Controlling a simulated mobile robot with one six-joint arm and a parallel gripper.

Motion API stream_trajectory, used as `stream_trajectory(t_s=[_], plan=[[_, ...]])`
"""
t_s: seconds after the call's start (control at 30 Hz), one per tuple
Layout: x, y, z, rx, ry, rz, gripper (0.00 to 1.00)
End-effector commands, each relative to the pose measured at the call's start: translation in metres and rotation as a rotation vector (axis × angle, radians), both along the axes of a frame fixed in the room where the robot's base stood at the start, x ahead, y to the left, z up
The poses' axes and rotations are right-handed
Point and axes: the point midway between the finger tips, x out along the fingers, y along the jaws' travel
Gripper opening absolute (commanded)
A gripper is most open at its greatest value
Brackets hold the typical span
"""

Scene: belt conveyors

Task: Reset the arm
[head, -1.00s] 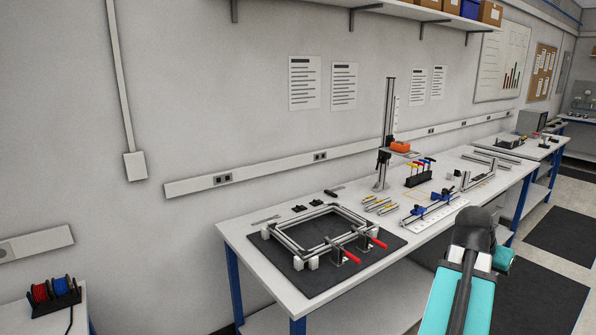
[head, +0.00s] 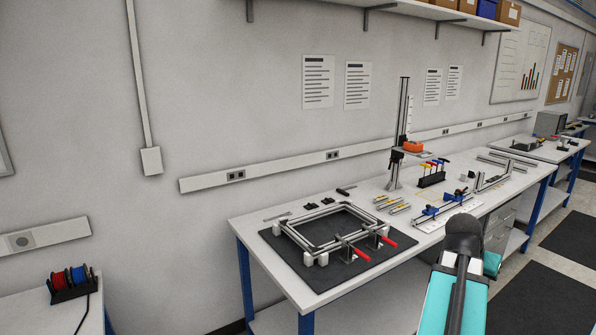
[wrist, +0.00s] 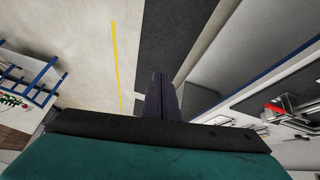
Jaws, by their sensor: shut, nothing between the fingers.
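My gripper (wrist: 160,96) shows in the wrist view, at the middle of the picture. Its two dark fingers are together with nothing between them. It points out over open floor, apart from any object. In the head view my teal arm link (head: 453,300) with its dark joint rises at the bottom right, in front of the workbench (head: 262,244). The gripper itself cannot be made out in the head view.
The workbench carries an aluminium frame with red-handled clamps on a dark mat (head: 318,284), a vertical stand (head: 403,130) and small tools. A side table with wire spools (head: 70,282) is at lower left. In the wrist view, floor with a yellow line (wrist: 115,65) is clear.

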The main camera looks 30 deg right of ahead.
Motion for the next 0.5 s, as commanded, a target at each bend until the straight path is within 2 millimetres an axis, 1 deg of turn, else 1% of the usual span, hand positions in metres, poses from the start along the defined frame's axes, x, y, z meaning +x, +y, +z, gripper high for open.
stream_trajectory(t_s=[0.03,0.07,0.17,0.3,0.47,0.5], plan=[[0.010,0.006,-0.010,0.011,0.007,0.018,0.00],[0.015,0.008,-0.014,0.017,0.010,0.028,0.00],[0.039,0.024,-0.038,0.045,0.030,0.071,0.00],[0.073,0.052,-0.079,0.093,0.066,0.143,0.00],[0.107,0.088,-0.126,0.149,0.108,0.221,0.00],[0.114,0.098,-0.138,0.163,0.119,0.241,0.00]])
